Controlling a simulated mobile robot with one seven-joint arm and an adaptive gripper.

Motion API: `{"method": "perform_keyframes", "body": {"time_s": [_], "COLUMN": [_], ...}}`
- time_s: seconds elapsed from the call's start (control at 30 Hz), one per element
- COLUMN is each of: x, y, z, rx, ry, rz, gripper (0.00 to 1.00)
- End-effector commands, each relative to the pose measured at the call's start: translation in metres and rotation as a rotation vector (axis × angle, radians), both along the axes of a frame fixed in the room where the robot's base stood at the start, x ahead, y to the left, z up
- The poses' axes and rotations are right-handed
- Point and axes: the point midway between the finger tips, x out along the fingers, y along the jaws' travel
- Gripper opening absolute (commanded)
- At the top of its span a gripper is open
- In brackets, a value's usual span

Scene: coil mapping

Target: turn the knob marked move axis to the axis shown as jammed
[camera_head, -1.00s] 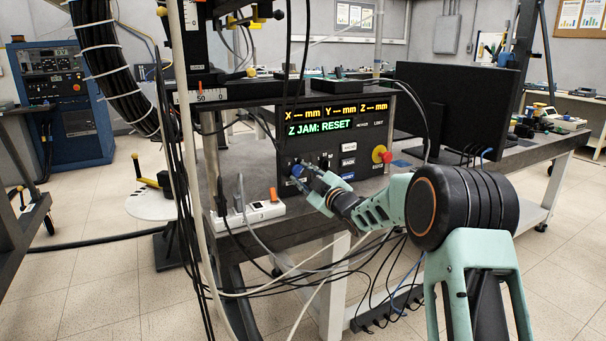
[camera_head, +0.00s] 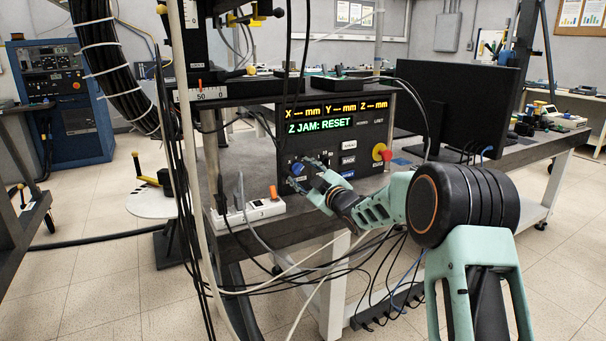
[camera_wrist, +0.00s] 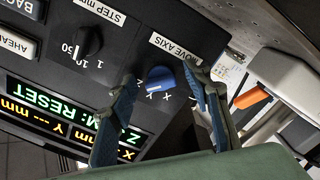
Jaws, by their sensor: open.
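The control panel (camera_head: 262,140) shows "Z JAM: RESET" in green on its display (camera_head: 320,126). The blue move axis knob (camera_wrist: 160,79) sits under its white "MOVE AXIS" label (camera_wrist: 173,49) in the wrist view, where the panel appears upside down. A white mark shows on the knob, with axis letters beside it; its exact setting is hard to tell. The knob also shows small in the head view (camera_head: 297,169). My gripper (camera_wrist: 160,73) is open, with one finger on each side of the knob and gaps visible between.
The black step knob (camera_wrist: 89,42) is beside the move axis knob. A red stop button on a yellow base (camera_head: 381,153) is at the panel's right. A white power strip (camera_head: 254,211) with an orange switch lies in front. Cables hang at the left.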

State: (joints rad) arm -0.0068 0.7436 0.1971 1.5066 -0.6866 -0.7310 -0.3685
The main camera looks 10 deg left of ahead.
Motion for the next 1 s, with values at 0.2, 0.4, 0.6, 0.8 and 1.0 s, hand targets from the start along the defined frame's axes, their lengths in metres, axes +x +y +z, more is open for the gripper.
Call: {"method": "perform_keyframes", "body": {"time_s": [0.2, 0.4, 0.6, 0.8, 1.0], "x": [-0.006, -0.029, -0.059, -0.085, -0.098], "y": [-0.005, -0.020, -0.041, -0.058, -0.067], "z": [0.000, 0.001, 0.001, 0.001, 0.001], "rx": [-0.001, -0.001, -0.001, -0.001, 0.000], "ry": [0.000, -0.001, -0.001, -0.001, -0.001], "rz": [-0.001, -0.001, -0.001, -0.001, -0.001], "gripper": [0.45, 0.45, 0.45, 0.45, 0.45]}}
